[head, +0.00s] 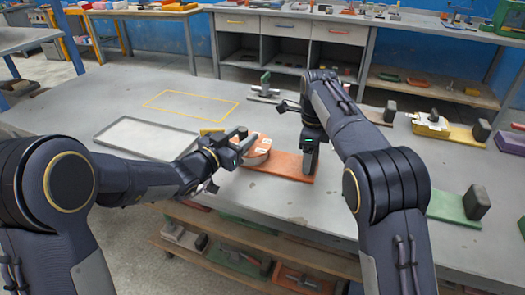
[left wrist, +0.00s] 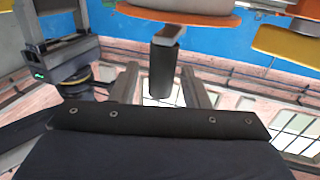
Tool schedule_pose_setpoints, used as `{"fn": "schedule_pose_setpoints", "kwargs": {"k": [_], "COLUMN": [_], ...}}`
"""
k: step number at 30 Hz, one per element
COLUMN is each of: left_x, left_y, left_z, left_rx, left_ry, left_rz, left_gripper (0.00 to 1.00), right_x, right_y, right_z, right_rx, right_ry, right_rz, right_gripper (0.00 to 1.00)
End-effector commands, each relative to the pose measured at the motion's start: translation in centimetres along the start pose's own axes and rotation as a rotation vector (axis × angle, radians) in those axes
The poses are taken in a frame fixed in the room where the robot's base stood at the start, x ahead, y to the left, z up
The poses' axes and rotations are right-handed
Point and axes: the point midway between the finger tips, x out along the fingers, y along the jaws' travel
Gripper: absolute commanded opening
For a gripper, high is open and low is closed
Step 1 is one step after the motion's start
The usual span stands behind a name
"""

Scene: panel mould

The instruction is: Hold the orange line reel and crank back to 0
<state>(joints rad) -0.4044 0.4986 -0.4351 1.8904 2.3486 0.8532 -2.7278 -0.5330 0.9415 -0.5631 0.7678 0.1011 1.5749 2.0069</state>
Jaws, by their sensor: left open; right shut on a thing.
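The orange line reel (head: 256,152) sits at the left end of an orange board (head: 288,166) on the grey table. In the left wrist view, the reel's orange disc (left wrist: 185,20) is at the top, with a grey crank arm and a dark crank handle (left wrist: 163,70) pointing down. My left gripper (head: 241,136) is open, and the handle is between its two fingers with gaps on both sides. My right gripper (head: 310,150) is shut on the dark upright grip at the board's right end, which it mostly hides. The reel's number markings are too small to read.
A grey framed area (head: 146,138) and a yellow outline (head: 191,102) lie empty at left. A green board (head: 447,207) and a yellow board (head: 443,130) with dark blocks stand at right. A wooden shelf below holds several items.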

Motion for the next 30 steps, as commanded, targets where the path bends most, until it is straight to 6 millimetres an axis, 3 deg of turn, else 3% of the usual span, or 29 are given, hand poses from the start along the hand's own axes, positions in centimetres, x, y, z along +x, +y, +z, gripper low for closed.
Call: {"fn": "schedule_pose_setpoints", "kwargs": {"k": [9,15,21,30], "left_x": [-6.6,-9.8,-11.0,-11.0], "left_y": [-0.1,-0.1,0.0,0.0], "left_z": [-0.1,-0.1,-0.1,0.0], "left_rx": [-0.001,0.0,0.001,0.0], "left_ry": [0.003,0.004,0.002,0.002], "left_rz": [-0.003,-0.001,0.0,0.001], "left_gripper": [0.42,0.42,0.42,0.42], "right_x": [0.0,0.0,0.0,0.0], "right_y": [0.0,0.0,0.0,0.0], "right_z": [0.0,0.0,0.0,-0.1], "right_rx": [0.001,0.001,0.001,0.002], "right_ry": [-0.001,-0.001,-0.001,-0.001], "right_rz": [0.0,0.0,-0.001,-0.001], "right_gripper": [0.29,0.29,0.29,0.29]}}
